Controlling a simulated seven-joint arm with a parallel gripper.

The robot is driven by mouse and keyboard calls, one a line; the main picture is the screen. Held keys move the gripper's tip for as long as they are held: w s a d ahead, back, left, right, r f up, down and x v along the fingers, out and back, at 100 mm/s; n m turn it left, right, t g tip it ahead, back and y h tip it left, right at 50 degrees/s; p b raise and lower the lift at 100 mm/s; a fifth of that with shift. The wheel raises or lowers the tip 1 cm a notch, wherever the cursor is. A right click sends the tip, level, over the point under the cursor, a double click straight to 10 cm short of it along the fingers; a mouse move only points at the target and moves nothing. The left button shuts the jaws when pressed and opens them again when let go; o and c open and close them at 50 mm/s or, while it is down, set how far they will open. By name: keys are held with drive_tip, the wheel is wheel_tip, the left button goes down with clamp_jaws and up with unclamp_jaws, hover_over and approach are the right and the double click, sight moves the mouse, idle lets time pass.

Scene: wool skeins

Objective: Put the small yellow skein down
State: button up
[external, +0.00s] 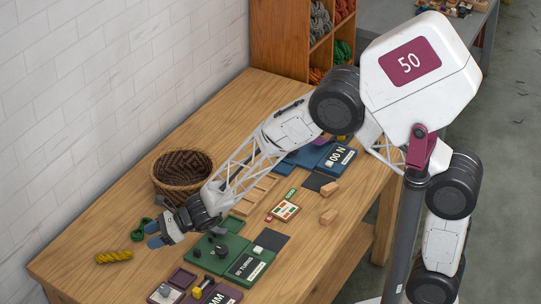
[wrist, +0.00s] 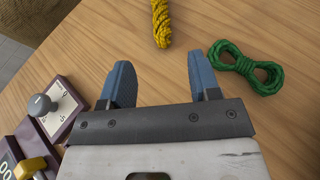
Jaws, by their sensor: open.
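A small yellow skein (external: 114,256) lies on the wooden table near its left end. It also shows at the top of the wrist view (wrist: 161,24), beyond the fingertips and apart from them. My gripper (external: 155,234) is open and empty, with its blue fingers spread in the wrist view (wrist: 162,80). A green skein (wrist: 246,67) lies to the right of the yellow one in the wrist view. In the external view the green skein (external: 140,230) is partly hidden behind my gripper.
A brown wicker basket (external: 183,170) stands behind my gripper by the wall. Green (external: 245,262) and purple (external: 222,292) device panels with knobs lie to the right. A wooden shelf (external: 285,40) with skeins stands at the back. Bare table surrounds the yellow skein.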

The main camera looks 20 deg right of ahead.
idle(0.6)
drive_tip(key=w+d+r+n+h, duration=0.1)
drive_tip(key=w+d+r+n, duration=0.15)
drive_tip(key=d+r, duration=0.6)
drive_tip(key=w+d+r+n+h, duration=0.1)
drive_tip(key=d+r+n, duration=0.4)
drive_tip(key=d, duration=0.7)
drive_tip(key=w+d+r+n+h, duration=0.1)
drive_tip(key=w+d+r+n, duration=0.15)
drive_tip(key=d+r, duration=0.7)
drive_tip(key=s+d+r+n+t+h, duration=0.1)
drive_tip(key=s+d, duration=0.5)
drive_tip(key=d, duration=0.8)
drive_tip(key=s+d+r+n+h, duration=0.2)
drive_tip(key=s+d+n+h, duration=0.2)
drive_tip(key=d, duration=1)
drive_tip(key=s+d+r+n+t+h, duration=0.1)
drive_tip(key=s+d+n+h, duration=0.1)
drive_tip(key=s+d+h, duration=0.3)
drive_tip(key=s+d, duration=0.4)
drive_tip(key=d, duration=0.6)
drive_tip(key=shift+s+r+n+t+h, duration=0.3)
drive_tip(key=shift+r+n+h, duration=0.1)
